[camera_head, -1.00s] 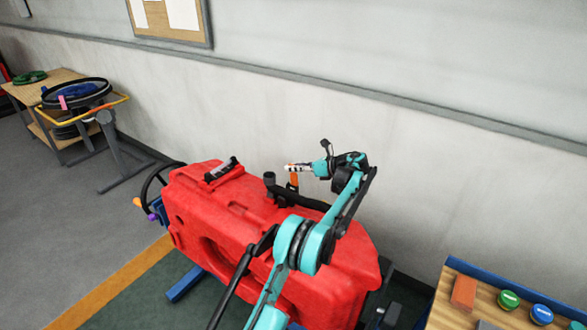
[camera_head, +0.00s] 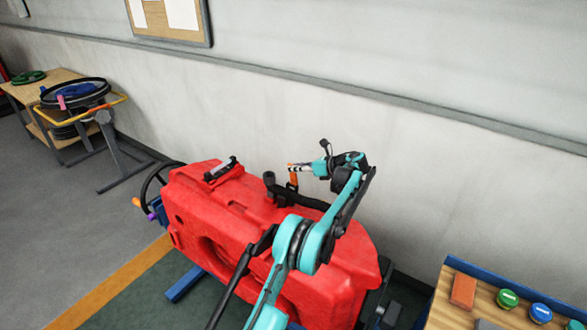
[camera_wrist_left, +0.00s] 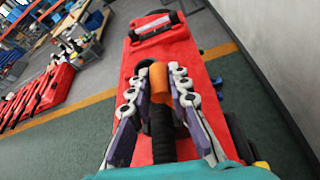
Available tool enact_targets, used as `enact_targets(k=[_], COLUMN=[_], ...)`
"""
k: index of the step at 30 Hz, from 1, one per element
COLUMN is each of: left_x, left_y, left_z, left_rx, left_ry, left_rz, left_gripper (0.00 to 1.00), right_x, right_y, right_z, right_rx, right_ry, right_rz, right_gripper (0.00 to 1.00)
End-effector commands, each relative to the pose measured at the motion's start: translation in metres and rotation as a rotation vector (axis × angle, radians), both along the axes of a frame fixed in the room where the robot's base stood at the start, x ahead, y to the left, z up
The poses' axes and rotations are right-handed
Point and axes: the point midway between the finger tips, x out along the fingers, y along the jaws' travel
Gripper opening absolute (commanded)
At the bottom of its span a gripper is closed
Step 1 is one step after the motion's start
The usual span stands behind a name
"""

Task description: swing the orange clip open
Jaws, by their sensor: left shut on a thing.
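The orange clip (camera_head: 294,180) stands up from the top of the red tank (camera_head: 225,205), near a black capped stub (camera_head: 269,178). My left gripper (camera_head: 295,168) reaches in from the right, and its fingers are shut on the clip's upper part. In the left wrist view the clip (camera_wrist_left: 158,80) shows as orange pieces between and beside the two fingertips (camera_wrist_left: 160,95), with a ribbed black hose (camera_wrist_left: 162,135) below. The fingers partly hide the clip, so its exact angle is hard to tell. My right gripper is not in view.
The grey wall (camera_head: 440,170) stands close behind. A wooden bench (camera_head: 475,300) with several small items is at the lower right.

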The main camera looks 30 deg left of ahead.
Motion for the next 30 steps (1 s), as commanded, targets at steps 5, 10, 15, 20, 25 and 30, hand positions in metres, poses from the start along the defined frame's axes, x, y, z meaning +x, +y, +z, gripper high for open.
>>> enact_targets(k=[5, 10, 15, 20, 25, 30], left_x=[0.0, 0.0, 0.0, 0.0, 0.001, 0.002], left_y=[-0.003, -0.002, -0.001, -0.004, -0.026, -0.062], left_z=[-0.003, -0.002, -0.001, 0.001, 0.01, 0.023], left_rx=[-0.007, -0.006, -0.003, -0.002, -0.002, -0.002], left_ry=[0.0, 0.0, 0.0, 0.001, 0.0, 0.0], left_rz=[-0.002, -0.002, 0.0, -0.001, -0.004, -0.004], left_gripper=[0.0, 0.39, 0.39, 0.39, 0.39, 0.39], right_x=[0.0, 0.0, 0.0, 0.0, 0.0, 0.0], right_y=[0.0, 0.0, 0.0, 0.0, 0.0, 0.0], right_z=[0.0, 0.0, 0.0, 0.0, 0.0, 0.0], right_rx=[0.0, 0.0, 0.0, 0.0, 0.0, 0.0], right_ry=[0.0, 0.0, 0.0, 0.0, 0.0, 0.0], right_rz=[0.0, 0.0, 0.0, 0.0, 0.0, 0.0], right_gripper=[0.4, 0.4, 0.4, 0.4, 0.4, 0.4])
